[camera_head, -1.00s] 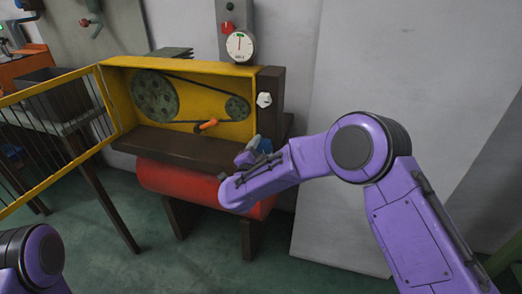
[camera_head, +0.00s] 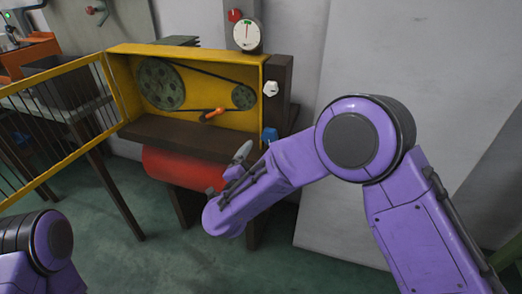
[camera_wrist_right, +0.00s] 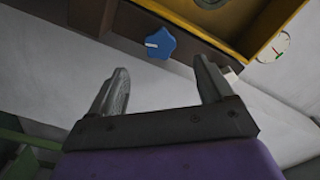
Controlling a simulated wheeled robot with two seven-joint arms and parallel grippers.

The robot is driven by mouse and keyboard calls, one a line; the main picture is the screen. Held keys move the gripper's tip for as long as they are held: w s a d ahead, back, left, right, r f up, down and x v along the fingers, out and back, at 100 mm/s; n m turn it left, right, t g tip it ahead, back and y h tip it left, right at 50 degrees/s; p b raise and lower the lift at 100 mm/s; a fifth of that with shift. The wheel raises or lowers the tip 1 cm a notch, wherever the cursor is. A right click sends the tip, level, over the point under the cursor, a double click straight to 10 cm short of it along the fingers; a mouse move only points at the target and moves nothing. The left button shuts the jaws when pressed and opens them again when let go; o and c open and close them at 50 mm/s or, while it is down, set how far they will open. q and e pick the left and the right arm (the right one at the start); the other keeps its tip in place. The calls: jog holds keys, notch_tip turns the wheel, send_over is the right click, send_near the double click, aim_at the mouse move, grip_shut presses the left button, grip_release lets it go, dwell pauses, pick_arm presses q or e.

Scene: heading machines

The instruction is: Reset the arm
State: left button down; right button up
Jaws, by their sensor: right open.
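My right arm (camera_head: 290,160) reaches in from the right. Its gripper (camera_head: 242,152) is partly hidden by my own wrist in the head view, in front of the machine's lower right side. In the right wrist view the right gripper (camera_wrist_right: 158,90) is open with nothing between its fingers. A blue star-shaped knob (camera_wrist_right: 160,44) with a white mark lies beyond the fingertips, apart from them; it also shows in the head view (camera_head: 270,135). Only a purple link of my left arm (camera_head: 45,250) shows at the lower left; its gripper is out of view.
The yellow machine housing (camera_head: 190,52) holds two belt pulleys and an orange handle (camera_head: 214,113). A white knob (camera_head: 271,88) and a dial gauge (camera_head: 246,35) are at its right. A barred yellow guard (camera_head: 60,130) stands open at left; a red cylinder (camera_head: 180,168) lies below.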

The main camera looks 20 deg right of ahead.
jog(key=shift+s+a, duration=0.15)
jog(key=shift+s, duration=0.1)
jog(key=s+d+f+n+g+y+p, duration=0.15)
jog(key=s+f+n+y, duration=0.25)
jog(key=f, duration=0.4)
jog(key=s+d+f+n+g+y+p, duration=0.1)
jog(key=s+d+f+n+g+y, duration=0.15)
jog(key=s+f+n, duration=0.45)
jog(key=s+d+f+g+p, duration=0.1)
jog(key=s+d+f+g, duration=0.1)
jog(key=s, duration=0.6)
jog(key=s+d+f+g+p, duration=0.2)
jog(key=s+d+f+g, duration=0.1)
jog(key=s+d+f, duration=0.2)
jog(key=s+d+f+g+p, duration=0.1)
jog(key=s+d+f, duration=0.3)
jog(key=s, duration=0.8)
jog(key=shift+s+d+g, duration=0.15)
jog(key=shift+d+g, duration=0.75)
jog(key=shift+d, duration=0.25)
